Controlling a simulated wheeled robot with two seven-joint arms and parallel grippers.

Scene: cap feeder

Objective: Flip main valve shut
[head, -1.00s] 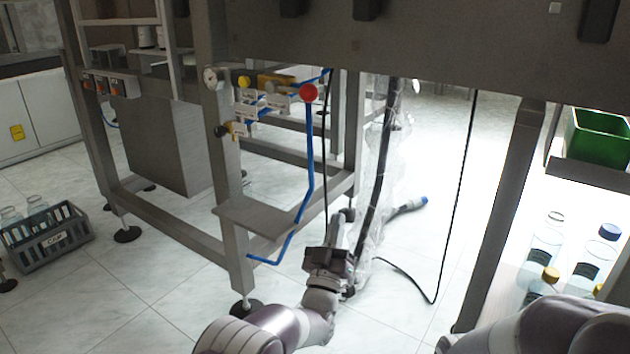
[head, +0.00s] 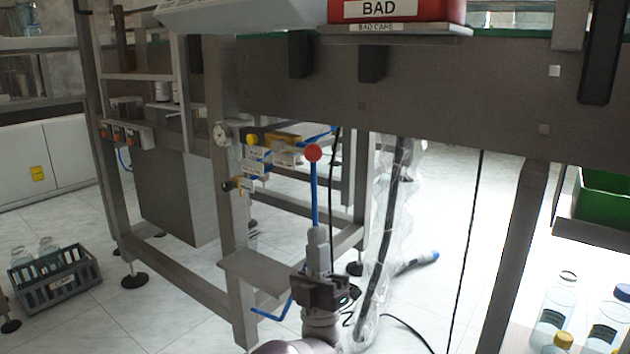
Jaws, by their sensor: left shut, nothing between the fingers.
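The valve group sits on the machine frame under the table. The picture does not show clearly which part is the main valve. A blue hose (head: 314,198) runs down below the red knob. My left gripper (head: 318,232) points up, shut and empty, below the red knob and apart from it. It covers part of the hose. My right gripper is not in view.
A grey shelf plate (head: 262,270) juts from the frame left of my gripper. A plastic-wrapped black cable (head: 382,230) hangs close to its right. A pressure gauge (head: 222,134) is on the frame post. A red BAD bin (head: 395,10) stands above on the table.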

